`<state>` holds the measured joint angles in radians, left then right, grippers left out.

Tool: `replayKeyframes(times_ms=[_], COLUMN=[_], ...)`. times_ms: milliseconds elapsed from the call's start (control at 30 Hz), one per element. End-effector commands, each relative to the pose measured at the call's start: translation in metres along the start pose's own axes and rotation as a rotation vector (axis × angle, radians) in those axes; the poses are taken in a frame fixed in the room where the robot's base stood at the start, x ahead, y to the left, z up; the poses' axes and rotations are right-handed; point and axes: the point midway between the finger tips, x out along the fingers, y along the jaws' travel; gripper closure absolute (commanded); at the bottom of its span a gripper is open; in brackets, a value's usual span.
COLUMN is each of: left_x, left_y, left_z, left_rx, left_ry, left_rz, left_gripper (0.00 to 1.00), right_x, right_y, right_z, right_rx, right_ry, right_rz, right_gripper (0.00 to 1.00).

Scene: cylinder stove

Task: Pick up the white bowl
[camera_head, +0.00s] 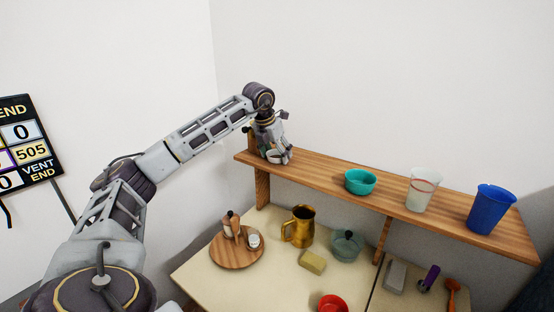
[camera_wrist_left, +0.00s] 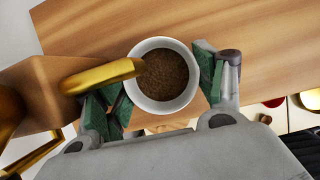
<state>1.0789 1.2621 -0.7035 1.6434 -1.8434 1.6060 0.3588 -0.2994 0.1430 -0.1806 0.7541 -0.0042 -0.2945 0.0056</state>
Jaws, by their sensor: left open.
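The white bowl (camera_wrist_left: 134,70) is a round white vessel filled with brown, grainy contents. In the left wrist view it sits on the wooden shelf, between the two green-padded fingers of my left gripper (camera_wrist_left: 156,92). The fingers are open on either side of its rim, with a small gap visible at the right. In the head view my left gripper (camera_head: 275,155) is low over the left end of the shelf and mostly hides the bowl. My right gripper is not in view.
A gold bar (camera_wrist_left: 102,76) reaches to the bowl's left rim. The wooden shelf (camera_head: 315,175) also carries a teal bowl (camera_head: 360,182), a clear cup (camera_head: 421,190) and a blue cup (camera_head: 490,209). Below are a gold pitcher (camera_head: 303,226) and a round wooden board (camera_head: 228,259).

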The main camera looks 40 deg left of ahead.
Motion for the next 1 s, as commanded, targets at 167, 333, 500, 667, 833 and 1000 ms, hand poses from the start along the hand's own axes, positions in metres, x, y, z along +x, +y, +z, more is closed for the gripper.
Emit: replayKeyframes(times_ms=[167, 333, 500, 667, 833, 1000], left_x=[0.0015, 0.0014, 0.0013, 0.0012, 0.0011, 0.0000], left_y=[-0.0001, -0.0003, -0.0003, -0.0003, -0.0003, -0.0004], left_z=[0.0001, 0.0000, 0.0000, 0.0000, 0.0000, 0.0006], left_rx=[0.000, 0.001, 0.001, 0.001, 0.001, 0.001], left_ry=[0.000, 0.000, 0.000, 0.000, 0.000, -0.001], left_rz=[0.000, 0.000, -0.001, -0.001, -0.001, -0.001], left_gripper=[0.30, 0.30, 0.34, 0.55, 0.62, 0.62], right_x=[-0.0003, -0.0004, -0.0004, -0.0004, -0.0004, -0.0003], right_y=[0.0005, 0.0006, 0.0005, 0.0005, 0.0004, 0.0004], right_z=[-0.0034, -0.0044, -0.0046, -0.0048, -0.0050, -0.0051], right_rx=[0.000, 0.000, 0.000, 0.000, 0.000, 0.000], right_ry=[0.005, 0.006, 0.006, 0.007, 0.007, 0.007], right_rz=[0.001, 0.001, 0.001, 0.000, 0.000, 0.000], right_gripper=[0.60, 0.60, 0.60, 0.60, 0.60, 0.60])
